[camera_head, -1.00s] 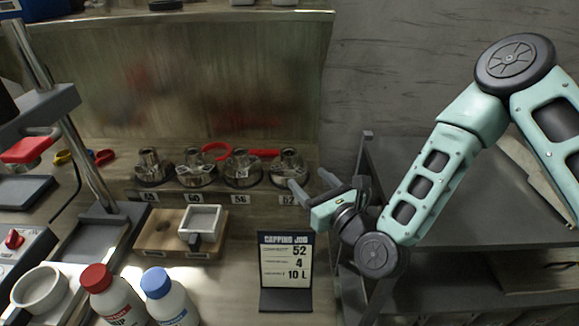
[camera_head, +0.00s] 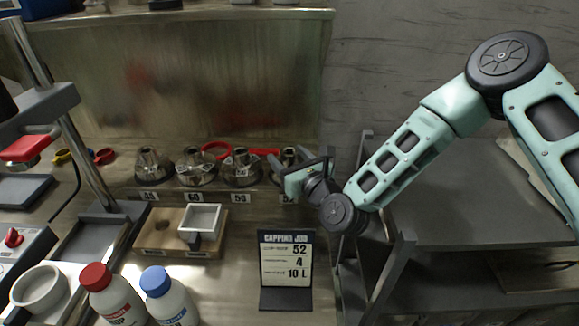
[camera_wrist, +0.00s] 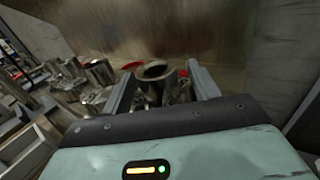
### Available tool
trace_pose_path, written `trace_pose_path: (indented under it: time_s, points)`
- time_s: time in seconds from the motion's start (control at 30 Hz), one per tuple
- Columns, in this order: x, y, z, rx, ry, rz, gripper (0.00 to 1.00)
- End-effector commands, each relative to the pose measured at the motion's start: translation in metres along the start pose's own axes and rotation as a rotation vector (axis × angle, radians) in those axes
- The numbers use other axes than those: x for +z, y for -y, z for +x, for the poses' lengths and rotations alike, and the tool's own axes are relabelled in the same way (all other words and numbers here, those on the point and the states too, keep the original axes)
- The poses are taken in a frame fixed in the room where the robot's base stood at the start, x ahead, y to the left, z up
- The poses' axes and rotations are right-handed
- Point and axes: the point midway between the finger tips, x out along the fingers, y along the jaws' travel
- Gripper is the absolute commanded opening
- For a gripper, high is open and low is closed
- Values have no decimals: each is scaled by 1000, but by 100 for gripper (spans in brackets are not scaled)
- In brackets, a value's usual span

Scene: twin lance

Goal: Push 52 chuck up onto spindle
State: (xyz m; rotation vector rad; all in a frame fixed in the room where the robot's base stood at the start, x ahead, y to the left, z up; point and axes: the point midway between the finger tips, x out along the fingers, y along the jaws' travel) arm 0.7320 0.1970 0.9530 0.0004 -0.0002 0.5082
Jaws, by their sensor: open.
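The 52 chuck (camera_head: 289,156) is a metal piece at the right end of the row on the rack, largely hidden behind my gripper in the head view. In the wrist view the chuck (camera_wrist: 157,76) stands between my two open fingers, its round top opening visible. My gripper (camera_head: 283,163) is open around or just short of it; I cannot tell whether the fingers touch it. It also shows in the wrist view (camera_wrist: 160,85). A grey column with a grey arm (camera_head: 50,103) stands at the left; I cannot make out the spindle itself.
A job card (camera_head: 286,262) reading 52 stands in front. A wooden block (camera_head: 160,245), a red-capped bottle (camera_head: 112,300) and a blue-capped bottle (camera_head: 166,300) are on the bench.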

Motion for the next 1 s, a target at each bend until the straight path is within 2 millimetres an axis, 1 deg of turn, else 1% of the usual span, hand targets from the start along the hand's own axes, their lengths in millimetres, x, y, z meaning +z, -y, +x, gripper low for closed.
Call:
trace_pose_path:
  time_s: [0.23,0.27,0.3,0.37,0.4,0.47,0.5,0.73,1.0]
  points:
    - [0,0,1,0,0,0,60]
    - [0,0,1,0,0,0,57]
    - [0,0,1,0,0,0,46]
    - [0,0,1,0,0,0,29]
    - [0,0,1,0,0,0,18]
    - [0,0,1,0,0,0,2]
    - [2,0,1,0,4,0,0]
    - [6,0,1,0,3,0,0]
    - [18,0,1,0,3,1,0]
